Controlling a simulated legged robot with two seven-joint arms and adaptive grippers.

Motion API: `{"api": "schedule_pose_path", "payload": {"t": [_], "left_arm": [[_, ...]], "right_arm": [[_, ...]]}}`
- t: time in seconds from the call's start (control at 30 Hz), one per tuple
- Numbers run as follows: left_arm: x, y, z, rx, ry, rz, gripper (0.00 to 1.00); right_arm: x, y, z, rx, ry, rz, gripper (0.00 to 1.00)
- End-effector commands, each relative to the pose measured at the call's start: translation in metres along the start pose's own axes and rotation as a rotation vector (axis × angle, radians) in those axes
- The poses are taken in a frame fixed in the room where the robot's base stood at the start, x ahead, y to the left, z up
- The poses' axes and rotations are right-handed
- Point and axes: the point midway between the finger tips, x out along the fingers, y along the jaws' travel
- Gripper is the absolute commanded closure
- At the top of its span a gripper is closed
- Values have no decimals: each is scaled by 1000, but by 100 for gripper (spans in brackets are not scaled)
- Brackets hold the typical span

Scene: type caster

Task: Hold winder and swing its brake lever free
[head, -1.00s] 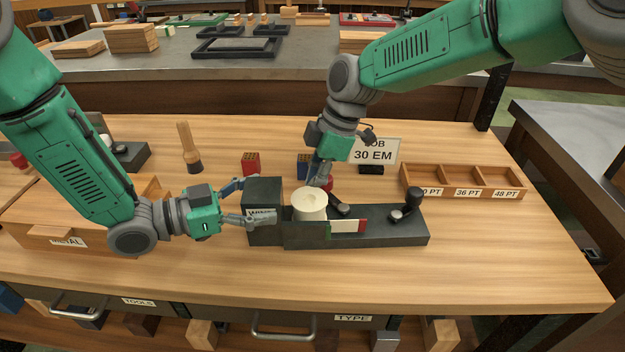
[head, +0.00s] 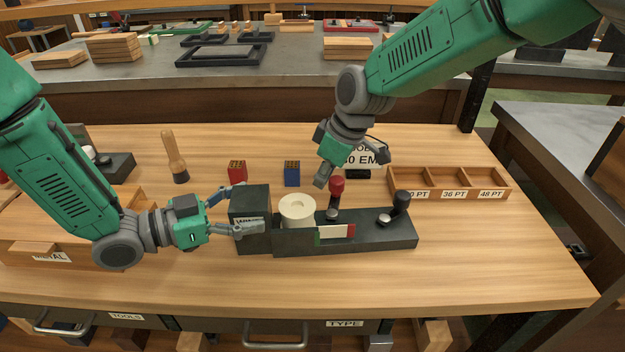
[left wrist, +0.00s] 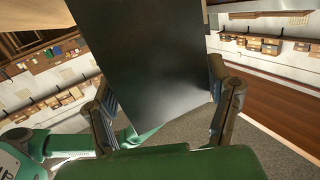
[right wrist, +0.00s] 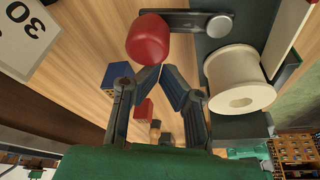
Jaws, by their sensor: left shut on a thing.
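The winder (head: 385,240) is a dark base with a block at its left end, a cream spool (head: 297,208), and a black-knobbed crank at right. Its brake lever, topped by a red knob (head: 337,187), stands just right of and behind the spool. My left gripper (head: 252,207) is shut on the end block, which fills the space between its fingers in the left wrist view (left wrist: 155,65). My right gripper (head: 322,181) is just left of the red knob, its fingertips together and empty. In the right wrist view the knob (right wrist: 148,40) lies just beyond the fingertips, apparently not gripped.
A three-part wooden tray (head: 448,182) stands behind right. A red block (head: 237,171), a blue block (head: 292,173) and a wooden-handled tool (head: 175,158) stand behind the winder. A sign (head: 366,158) is partly hidden by my right gripper. The front bench strip is clear.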

Motion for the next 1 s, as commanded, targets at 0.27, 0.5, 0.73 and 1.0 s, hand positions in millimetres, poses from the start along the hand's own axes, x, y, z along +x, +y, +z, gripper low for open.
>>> {"api": "schedule_pose_path", "payload": {"t": [0.27, 0.5, 0.73, 1.0], "left_arm": [[-1, -2, 1, 2, -2, -5, 57], [-1, -2, 1, 2, -2, -5, 57], [-1, -2, 1, 2, -2, -5, 58], [-1, -2, 1, 2, -2, -5, 59]], "right_arm": [[-4, 8, 16, 73, -3, 21, 100], [-7, 11, 25, 71, -5, 22, 100], [-9, 14, 31, 71, -6, 23, 100], [-9, 14, 33, 70, -7, 23, 100]]}}
